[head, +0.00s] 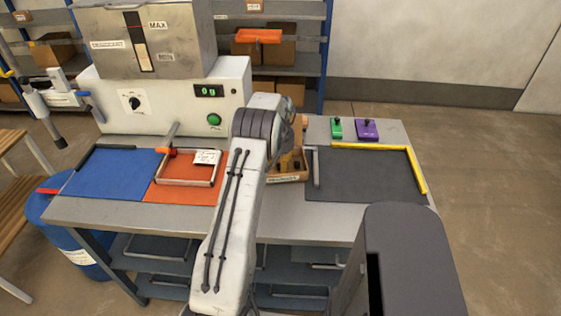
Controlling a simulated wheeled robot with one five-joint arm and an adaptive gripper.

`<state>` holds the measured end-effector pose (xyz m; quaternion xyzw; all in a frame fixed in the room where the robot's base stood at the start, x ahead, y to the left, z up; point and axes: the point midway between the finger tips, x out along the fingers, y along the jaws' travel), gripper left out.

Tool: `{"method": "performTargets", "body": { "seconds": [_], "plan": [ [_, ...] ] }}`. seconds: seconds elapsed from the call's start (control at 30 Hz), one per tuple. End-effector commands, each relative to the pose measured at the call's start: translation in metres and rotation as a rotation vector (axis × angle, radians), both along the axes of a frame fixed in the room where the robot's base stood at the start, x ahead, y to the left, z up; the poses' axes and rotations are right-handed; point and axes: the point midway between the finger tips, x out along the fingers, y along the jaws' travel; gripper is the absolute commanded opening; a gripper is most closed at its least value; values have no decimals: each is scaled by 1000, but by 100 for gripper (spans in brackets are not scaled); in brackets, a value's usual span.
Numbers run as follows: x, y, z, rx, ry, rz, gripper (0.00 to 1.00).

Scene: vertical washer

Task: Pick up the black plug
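A wooden holder (287,178) with a label on its front stands on the workbench, just right of my arm. Small dark pieces (296,165) show in it; they are too small to tell whether one is the black plug. My arm rises from the bottom and bends over the bench, covering the holder's left side. My gripper's fingers are hidden behind the arm, so I cannot see whether they touch or hold anything.
The grey bench (335,228) carries a blue mat (108,172), an orange mat with a metal frame (186,183), and a dark mat (365,178) edged by a yellow bar. Green (336,128) and purple (366,130) boxes stand behind it. The washer (170,97) stands back left.

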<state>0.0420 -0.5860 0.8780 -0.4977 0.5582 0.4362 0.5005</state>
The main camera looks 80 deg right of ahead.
Motion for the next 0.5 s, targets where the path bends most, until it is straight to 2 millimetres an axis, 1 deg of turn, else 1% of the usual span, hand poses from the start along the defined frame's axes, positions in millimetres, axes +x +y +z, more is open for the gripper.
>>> {"method": "performTargets", "body": {
  "seconds": [0.23,0.5],
  "plan": [
    [0,-1,-9,0,0,0,35],
    [0,-1,-10,-1,0,0,35]
  ]
}}
